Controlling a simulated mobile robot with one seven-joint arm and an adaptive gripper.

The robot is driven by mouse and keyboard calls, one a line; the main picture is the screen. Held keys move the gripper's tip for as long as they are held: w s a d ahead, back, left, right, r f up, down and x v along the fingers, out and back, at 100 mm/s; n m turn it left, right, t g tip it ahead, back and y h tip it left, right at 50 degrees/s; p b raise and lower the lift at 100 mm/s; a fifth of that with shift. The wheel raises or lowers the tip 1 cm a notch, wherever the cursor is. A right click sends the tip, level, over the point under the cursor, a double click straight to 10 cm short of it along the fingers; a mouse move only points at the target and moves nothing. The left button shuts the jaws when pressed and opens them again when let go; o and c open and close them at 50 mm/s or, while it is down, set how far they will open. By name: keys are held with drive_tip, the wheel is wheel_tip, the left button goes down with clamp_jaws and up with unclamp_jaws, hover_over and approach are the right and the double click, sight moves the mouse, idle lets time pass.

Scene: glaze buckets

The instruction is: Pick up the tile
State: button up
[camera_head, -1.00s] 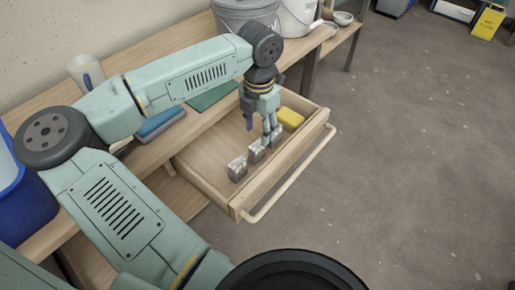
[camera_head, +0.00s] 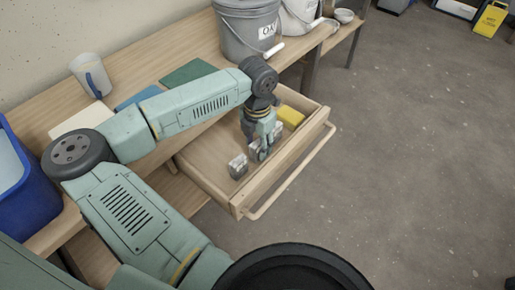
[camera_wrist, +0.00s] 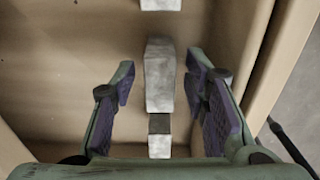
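Flat tile-like squares lie on the workbench in the head view: a green one (camera_head: 188,72), a blue one (camera_head: 137,97) partly hidden by my arm, and a whitish one (camera_head: 80,118). Grey blocks stand in a row in the open drawer, one at the near left (camera_head: 237,167). My gripper (camera_head: 262,157) is down inside the drawer, at the middle of this row. In the wrist view my gripper (camera_wrist: 162,98) is open, its purple-padded fingers on either side of a grey block (camera_wrist: 159,72), with visible gaps. Which item is the task's tile is unclear.
The wooden drawer (camera_head: 205,185) is pulled out, with a bar handle along its front. A yellow sponge-like block (camera_head: 290,116) lies in its far corner. A grey bucket (camera_head: 247,32), a mug (camera_head: 90,75) and a blue bin (camera_head: 28,195) stand nearby.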

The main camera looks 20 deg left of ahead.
sight(257, 142)
clamp_jaws()
drive_tip(key=shift+r, duration=0.15)
idle(0.4)
wheel_tip(257, 142, up, 10)
drive_tip(key=shift+f+b, duration=0.1)
drive_tip(key=shift+b, duration=0.4)
